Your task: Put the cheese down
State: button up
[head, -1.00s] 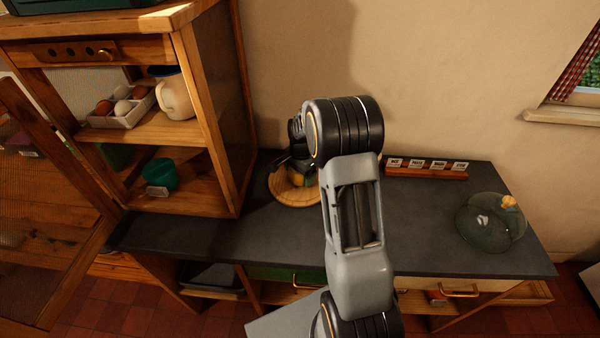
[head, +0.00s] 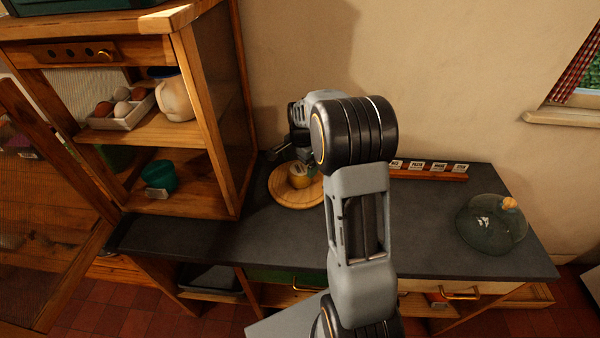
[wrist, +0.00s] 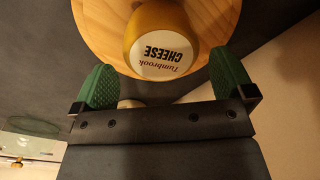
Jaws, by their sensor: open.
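The cheese (wrist: 160,47) is a yellow round piece with a white label reading "Tumbrook CHEESE". It rests on a round wooden board (wrist: 213,18) on the dark counter. In the head view the cheese (head: 299,177) sits near the middle of the board (head: 285,198), partly behind my arm. My gripper (wrist: 165,85) is open. Its two green pads stand apart, one on each side below the cheese in the wrist view, and the cheese lies just beyond the fingertips. In the head view the fingertips are mostly hidden by my arm.
A wooden cabinet (head: 222,110) with an egg tray (head: 122,107), a jug (head: 176,98) and a green cup (head: 160,176) stands left of the board. A wooden rack of labels (head: 428,173) and a glass dome (head: 488,225) are on the right. The counter between is clear.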

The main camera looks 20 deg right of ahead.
aim_at(301, 169)
notch_tip(301, 169, up, 6)
jog(key=shift+s+f, duration=0.1)
jog(key=shift+s, duration=0.05)
jog(key=s+a+r+n+t, duration=0.1)
jog(key=s+a+n, duration=0.4)
jog(key=s, duration=0.5)
jog(key=s+a+r+n+t, duration=0.2)
jog(key=s+a+n, duration=0.3)
jog(key=s+n, duration=0.4)
jog(key=shift+s+a+r, duration=0.35)
jog(key=shift+s+r, duration=0.45)
jog(key=shift+s, duration=0.5)
